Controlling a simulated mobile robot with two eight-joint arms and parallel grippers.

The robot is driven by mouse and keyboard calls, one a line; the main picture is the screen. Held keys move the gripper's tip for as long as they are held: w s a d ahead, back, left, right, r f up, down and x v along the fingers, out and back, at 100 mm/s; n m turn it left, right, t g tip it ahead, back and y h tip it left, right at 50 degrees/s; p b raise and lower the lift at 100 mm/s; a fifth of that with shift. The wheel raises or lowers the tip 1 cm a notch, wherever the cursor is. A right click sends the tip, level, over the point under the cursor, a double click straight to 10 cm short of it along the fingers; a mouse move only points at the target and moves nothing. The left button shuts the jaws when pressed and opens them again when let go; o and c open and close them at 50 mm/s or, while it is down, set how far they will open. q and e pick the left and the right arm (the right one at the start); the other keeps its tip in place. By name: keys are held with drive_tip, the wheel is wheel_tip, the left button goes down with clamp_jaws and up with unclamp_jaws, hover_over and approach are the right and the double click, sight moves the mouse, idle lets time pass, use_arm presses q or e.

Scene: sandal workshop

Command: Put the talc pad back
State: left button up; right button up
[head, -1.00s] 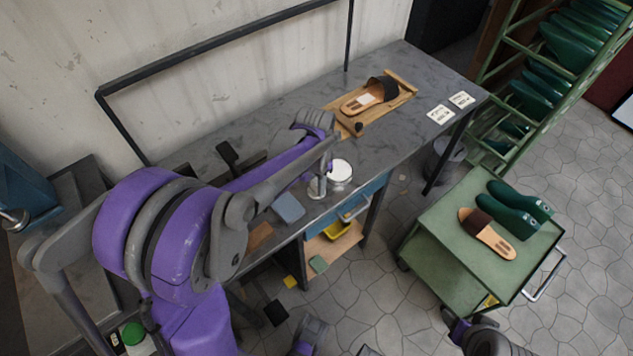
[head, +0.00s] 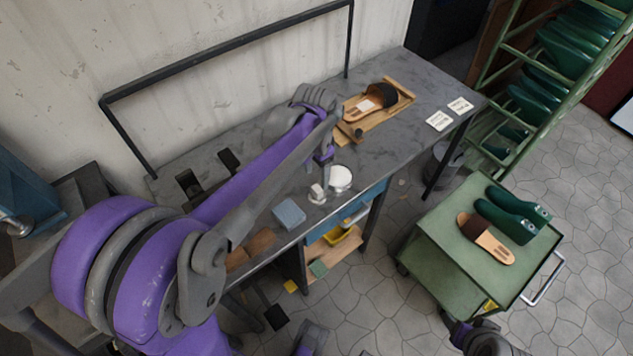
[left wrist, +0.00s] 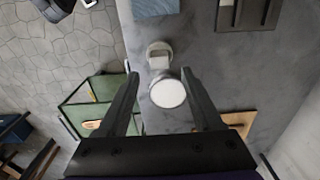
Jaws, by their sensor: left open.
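A round white-topped dish (head: 340,178) stands near the front edge of the grey bench. A small grey and white piece, which looks like the talc pad (head: 317,194), sits on the bench beside it. In the left wrist view the pad (left wrist: 158,58) shows a pale block on a rounded grey base, close to the white disc (left wrist: 168,93); I cannot tell whether they touch. My left gripper (head: 325,156) is above the bench behind the dish. Its fingers (left wrist: 159,74) are apart and empty, with the dish and pad in line between and beyond them. My right gripper is not clearly visible.
A blue-grey block (head: 288,215) lies on the bench left of the pad. A sandal on a wooden board (head: 352,136) lies farther back, with white cards (head: 440,121) to its right. A green cart (head: 440,225) with a sandal and green forms stands right of the bench.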

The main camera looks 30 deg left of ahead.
sight(316, 189)
use_arm(q)
wheel_tip(316, 189, up, 4)
drive_tip(key=r, duration=0.1)
drive_tip(key=s+d+f+n+t, duration=0.2)
drive_tip(key=s+d+f, duration=0.1)
drive_tip(key=s, duration=0.5)
drive_tip(key=s+d+f+n+t, duration=0.2)
drive_tip(key=s+d+f, duration=0.1)
drive_tip(key=s, duration=0.6)
drive_tip(key=shift+d+n+t, duration=0.3)
drive_tip(key=shift+d+t, duration=0.1)
drive_tip(key=shift+d, duration=0.05)
idle(1.8)
drive_tip(key=shift+c, duration=1.2)
drive_tip(key=shift+a, duration=0.15)
drive_tip(key=shift+c, duration=0.2)
